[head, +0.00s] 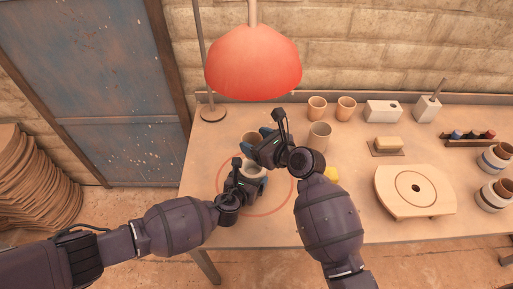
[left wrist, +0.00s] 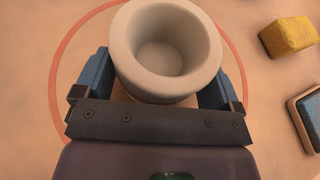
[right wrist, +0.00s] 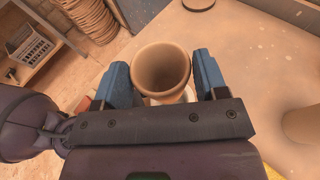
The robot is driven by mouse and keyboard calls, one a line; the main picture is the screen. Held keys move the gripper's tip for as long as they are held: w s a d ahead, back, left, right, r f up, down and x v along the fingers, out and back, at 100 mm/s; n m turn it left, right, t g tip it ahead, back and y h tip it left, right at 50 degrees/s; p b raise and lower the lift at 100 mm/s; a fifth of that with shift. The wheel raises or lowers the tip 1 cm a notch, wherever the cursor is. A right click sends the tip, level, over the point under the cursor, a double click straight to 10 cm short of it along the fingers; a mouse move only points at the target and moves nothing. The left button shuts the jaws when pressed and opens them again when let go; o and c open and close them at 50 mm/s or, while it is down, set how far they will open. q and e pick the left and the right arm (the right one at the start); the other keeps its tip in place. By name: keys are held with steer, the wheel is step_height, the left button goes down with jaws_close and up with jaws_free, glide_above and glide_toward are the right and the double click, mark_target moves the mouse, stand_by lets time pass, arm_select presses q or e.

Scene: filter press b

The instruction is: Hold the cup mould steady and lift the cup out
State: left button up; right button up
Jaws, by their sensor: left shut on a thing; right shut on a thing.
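The cup mould (head: 254,171) is a pale, thick-walled pot standing inside a red ring drawn on the table. In the left wrist view the mould (left wrist: 120,50) has an empty hollow. My left gripper (head: 255,185) is shut on its sides, and its blue fingers also show in the left wrist view (left wrist: 165,85). The cup (right wrist: 162,72) is brown clay with an open mouth. My right gripper (right wrist: 163,85) is shut on it. In the head view the cup (head: 249,137) is partly hidden by my right gripper (head: 266,139) and appears clear of the mould.
A red lamp (head: 253,62) hangs behind the grippers. Cups (head: 317,108) and a grey-brown beaker (head: 320,136) stand near my right gripper. A yellow block (head: 332,174) lies right of the ring. The table's left part is clear.

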arm_select(q)
steer(key=o, duration=0.8)
steer(key=shift+s, duration=0.1)
steer(key=v, duration=1.2)
